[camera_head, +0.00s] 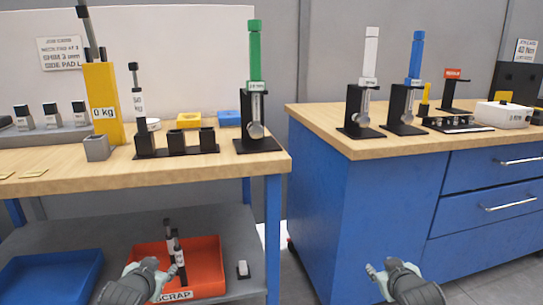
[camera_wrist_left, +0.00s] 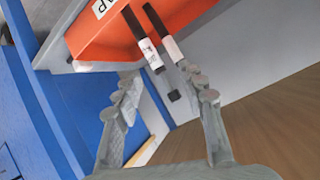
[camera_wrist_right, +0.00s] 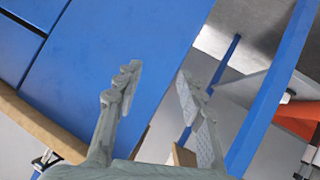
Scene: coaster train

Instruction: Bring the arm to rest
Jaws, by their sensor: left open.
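My left gripper (camera_head: 155,271) is low at the left of the head view, in front of the orange-red scrap bin (camera_head: 207,262). In the left wrist view its fingers (camera_wrist_left: 164,84) are apart with nothing between them. Two black-and-white sticks stand in the bin (camera_wrist_left: 95,38) beyond the fingertips. My right gripper (camera_head: 388,270) is low in front of the blue cabinet (camera_head: 345,205). In the right wrist view its fingers (camera_wrist_right: 158,82) are apart and empty, with the blue cabinet side beyond them.
The left bench (camera_head: 60,180) holds a yellow block, a black three-cup rack and a green-handled tool on a stand. The right bench top (camera_head: 440,145) holds white- and blue-handled tools on stands. A blue tray (camera_head: 50,275) lies on the lower shelf. A floor gap separates the benches.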

